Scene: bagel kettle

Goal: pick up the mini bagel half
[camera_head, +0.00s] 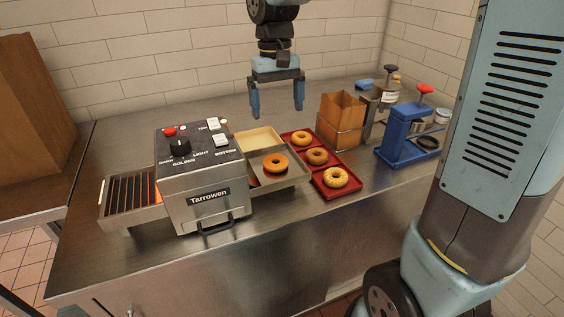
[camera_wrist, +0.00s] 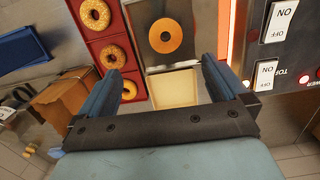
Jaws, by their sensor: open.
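The mini bagel half (camera_head: 275,163) is an orange-brown ring lying on the metal outlet tray (camera_head: 300,179) at the right side of the toaster. In the wrist view the bagel half (camera_wrist: 165,36) lies flat on the tray, beyond the fingertips and between their lines. My gripper (camera_head: 277,112) is open and empty, fingers pointing down, raised above the counter behind the tray. In the wrist view my gripper's blue fingers (camera_wrist: 168,75) stand wide apart with nothing between them.
The toaster (camera_head: 200,165) stands left of the tray, with a slatted rack (camera_head: 128,199) on its far side. A red tray (camera_head: 323,170) with three bagels lies close to the right. A paper bag in a wire holder (camera_head: 341,118) and a blue device (camera_head: 401,138) stand farther right.

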